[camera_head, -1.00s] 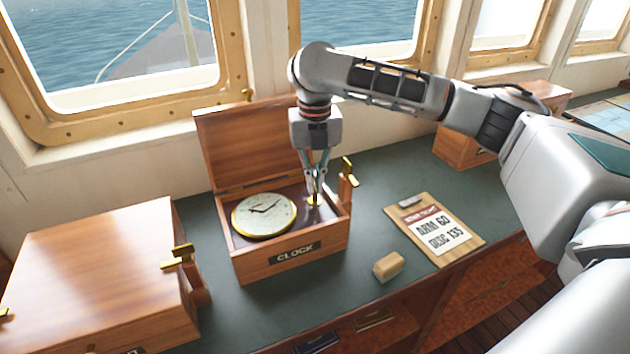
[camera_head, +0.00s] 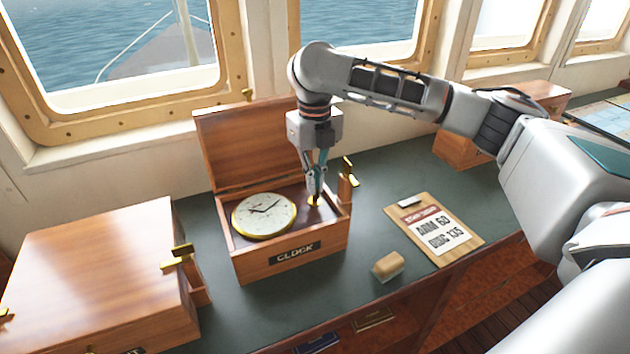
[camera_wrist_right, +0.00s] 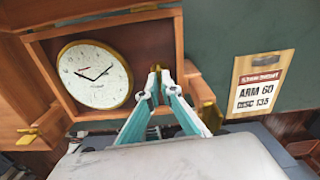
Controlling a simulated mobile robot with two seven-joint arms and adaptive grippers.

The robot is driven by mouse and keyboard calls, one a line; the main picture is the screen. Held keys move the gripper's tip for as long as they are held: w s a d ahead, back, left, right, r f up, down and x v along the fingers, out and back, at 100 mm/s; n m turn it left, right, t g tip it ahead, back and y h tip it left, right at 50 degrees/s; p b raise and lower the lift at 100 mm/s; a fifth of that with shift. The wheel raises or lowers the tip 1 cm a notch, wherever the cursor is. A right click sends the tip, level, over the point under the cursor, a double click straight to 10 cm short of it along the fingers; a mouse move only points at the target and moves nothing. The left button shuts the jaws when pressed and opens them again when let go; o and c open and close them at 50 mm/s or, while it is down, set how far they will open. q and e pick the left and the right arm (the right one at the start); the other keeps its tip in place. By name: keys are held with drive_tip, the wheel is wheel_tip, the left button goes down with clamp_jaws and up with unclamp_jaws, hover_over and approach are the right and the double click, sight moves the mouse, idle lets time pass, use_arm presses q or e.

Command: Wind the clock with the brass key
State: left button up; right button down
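The clock (camera_head: 264,215) has a pale round dial with a brass rim and lies face up in an open wooden box labelled CLOCK (camera_head: 295,254). The dial also shows in the wrist view (camera_wrist_right: 94,75). My right gripper (camera_head: 315,193) points down into the right part of the box, beside the dial. Its fingertips (camera_wrist_right: 158,78) are close together around the brass key (camera_head: 313,201). My left gripper is out of view.
A closed wooden box (camera_head: 95,270) stands at the left. A clipboard (camera_head: 434,233) reading ARM 60, DISC 135 and a small tan block (camera_head: 388,266) lie to the right. The box's raised lid (camera_head: 245,148) is behind the clock. Green tabletop (camera_head: 345,285) is clear in front.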

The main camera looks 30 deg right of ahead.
drive_tip(key=shift+r, duration=0.1)
drive_tip(key=c, duration=2.3)
unclamp_jaws()
wheel_tip(320, 180, up, 12)
